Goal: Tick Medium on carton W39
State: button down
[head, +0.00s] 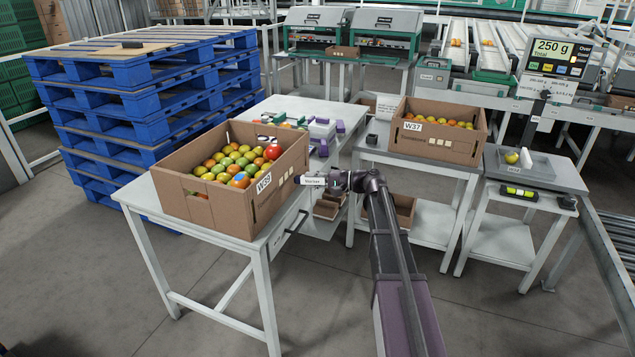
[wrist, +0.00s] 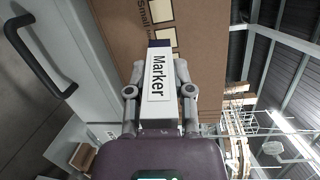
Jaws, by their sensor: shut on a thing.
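Carton W39 (head: 220,205) is a brown box full of green, orange and red tomatoes, on the white table at the left. Its W39 label is on the face towards my arm, with a row of pale tick boxes (head: 284,181) beside it. My gripper (head: 335,181) is shut on the marker (wrist: 159,80), a white-labelled pen with a dark tip end pointing at the carton. I cannot tell if the tip touches the cardboard.
Carton W37 (head: 437,130) stands on a table behind. A scale (head: 529,163) reading 250 g is at the right. The white table (head: 190,226) has a dark handle on its front. Blue pallets (head: 140,90) are stacked at the back left. Floor in front is clear.

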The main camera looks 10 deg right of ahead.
aim_at(323, 179)
jog(key=shift+x, duration=1)
jog(key=shift+w+a+r, duration=0.15)
jog(key=shift+w+a, duration=0.1)
jog(key=shift+w, duration=0.15)
dwell(1.3)
jog(key=shift+w+d+r+p, duration=0.2)
jog(key=shift+w+r+p, duration=0.1)
jog(key=shift+r+p, duration=0.15)
dwell(0.5)
jog(key=shift+s+d+f, duration=0.1)
jog(key=shift+s, duration=0.05)
jog(key=shift+s+f+v, duration=0.15)
jog(key=shift+s+v, duration=0.05)
jog(key=shift+v, duration=1.2)
jog(key=shift+s+f+v, duration=0.15)
jog(key=shift+s+v, duration=0.05)
jog(key=shift+v, duration=1.2)
jog(key=shift+a, duration=0.2)
